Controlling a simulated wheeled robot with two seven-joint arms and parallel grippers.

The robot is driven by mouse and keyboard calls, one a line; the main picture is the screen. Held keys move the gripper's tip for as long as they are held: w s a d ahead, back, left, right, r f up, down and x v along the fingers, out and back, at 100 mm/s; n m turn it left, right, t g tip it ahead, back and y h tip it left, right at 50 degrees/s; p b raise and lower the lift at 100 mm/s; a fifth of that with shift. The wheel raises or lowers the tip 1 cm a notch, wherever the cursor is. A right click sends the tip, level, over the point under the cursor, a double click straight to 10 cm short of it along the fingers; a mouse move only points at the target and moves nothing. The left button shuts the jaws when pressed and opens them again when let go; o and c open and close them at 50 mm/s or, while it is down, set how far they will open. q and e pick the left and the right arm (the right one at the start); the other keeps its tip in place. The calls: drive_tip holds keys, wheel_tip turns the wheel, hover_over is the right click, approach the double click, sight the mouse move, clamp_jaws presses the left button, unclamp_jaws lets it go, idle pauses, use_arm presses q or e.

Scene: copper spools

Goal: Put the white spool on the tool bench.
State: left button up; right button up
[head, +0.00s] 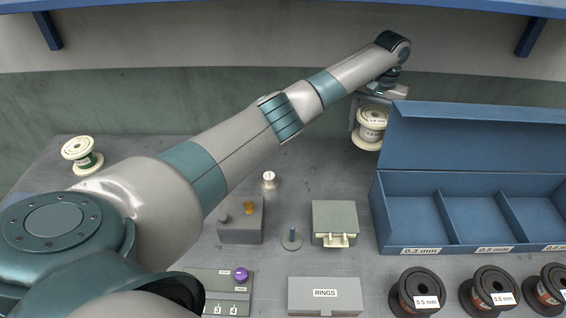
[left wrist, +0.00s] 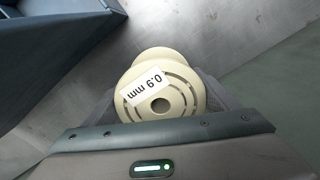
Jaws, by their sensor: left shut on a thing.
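A white spool (head: 372,122) with a cream flange is in my left gripper (head: 368,108) at the back of the bench, just left of the blue box. In the left wrist view the same spool (left wrist: 160,95) sits between the fingers, its "0.9 mm" label facing the camera. My left gripper is shut on it. I cannot tell whether the spool touches the tool bench (head: 330,180), a grey surface. Another white spool (head: 82,153) with green winding stands at the far left. My right gripper is not in view.
A blue compartment box (head: 440,210) with its lid up stands at the right. Several dark spools (head: 417,292) are in front of it. A small grey-green box (head: 335,222), a ring-stand peg (head: 291,240), a block with knobs (head: 241,228) and a RINGS box (head: 325,296) occupy the middle.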

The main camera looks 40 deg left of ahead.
use_arm(q)
drive_tip(key=shift+s+a, duration=0.1)
drive_tip(key=shift+s+a+f+p, duration=0.2)
drive_tip(key=shift+p, duration=0.1)
drive_tip(key=s+a+f+p, duration=0.1)
drive_tip(key=s+a+f, duration=0.1)
drive_tip(key=s+a+f+p, duration=0.2)
drive_tip(key=s, duration=0.1)
drive_tip(key=s+a+f+p, duration=0.1)
drive_tip(key=s+a+f, duration=0.1)
drive_tip(key=s, duration=0.1)
drive_tip(key=shift+s+a+f+p, duration=0.15)
drive_tip(key=shift+s+a+p, duration=0.1)
drive_tip(key=shift+a+p, duration=0.15)
drive_tip(key=shift+f, duration=0.1)
drive_tip(key=shift+f, duration=0.1)
wheel_tip(320, 180, down, 3)
drive_tip(key=shift+f+p, duration=0.2)
drive_tip(key=shift+p, duration=0.65)
drive_tip(key=shift+f, duration=0.2)
drive_tip(key=shift+f, duration=0.1)
